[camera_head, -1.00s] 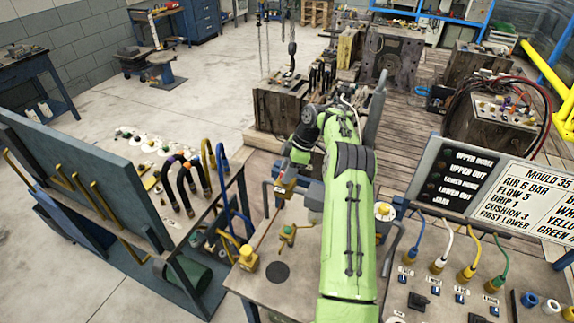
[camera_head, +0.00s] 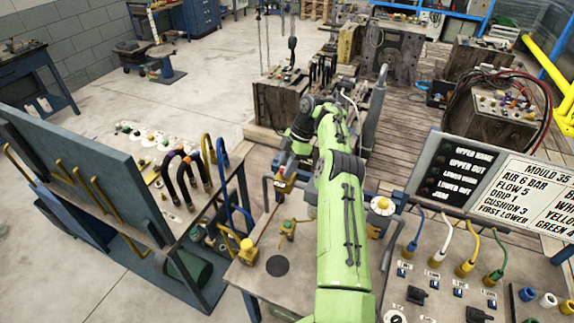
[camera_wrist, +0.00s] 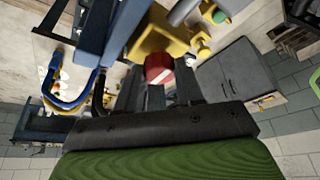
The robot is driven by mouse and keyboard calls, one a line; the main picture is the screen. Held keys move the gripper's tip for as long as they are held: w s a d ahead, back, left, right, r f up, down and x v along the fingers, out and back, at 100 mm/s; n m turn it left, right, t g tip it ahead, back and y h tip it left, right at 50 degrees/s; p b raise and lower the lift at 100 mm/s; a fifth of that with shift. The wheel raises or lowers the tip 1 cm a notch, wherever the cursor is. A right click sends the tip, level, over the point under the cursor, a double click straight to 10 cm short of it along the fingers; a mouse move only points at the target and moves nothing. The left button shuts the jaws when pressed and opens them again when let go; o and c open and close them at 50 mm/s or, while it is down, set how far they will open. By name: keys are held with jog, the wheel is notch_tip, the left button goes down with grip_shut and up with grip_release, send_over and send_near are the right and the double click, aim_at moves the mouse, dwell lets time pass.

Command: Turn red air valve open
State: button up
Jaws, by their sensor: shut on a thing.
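The red air valve (camera_wrist: 158,69) shows in the wrist view as a red knob with a pale band, beside a yellow body (camera_wrist: 165,35). My gripper (camera_wrist: 158,88) has one dark finger on each side of it and is shut on it. In the head view my gripper (camera_head: 284,180) is at the yellow fitting above the bench, left of my green arm. The red knob is too small and covered there to make out, and its turn angle cannot be told.
A green-topped yellow fitting (camera_head: 288,229) and a yellow block (camera_head: 247,251) stand on the bench (camera_head: 318,262) near my gripper. Blue and dark hoses (camera_head: 221,182) rise at the left rack. A label board (camera_head: 462,172) and a coloured-hose panel (camera_head: 420,272) are to the right.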

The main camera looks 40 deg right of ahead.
jog(key=o, duration=1)
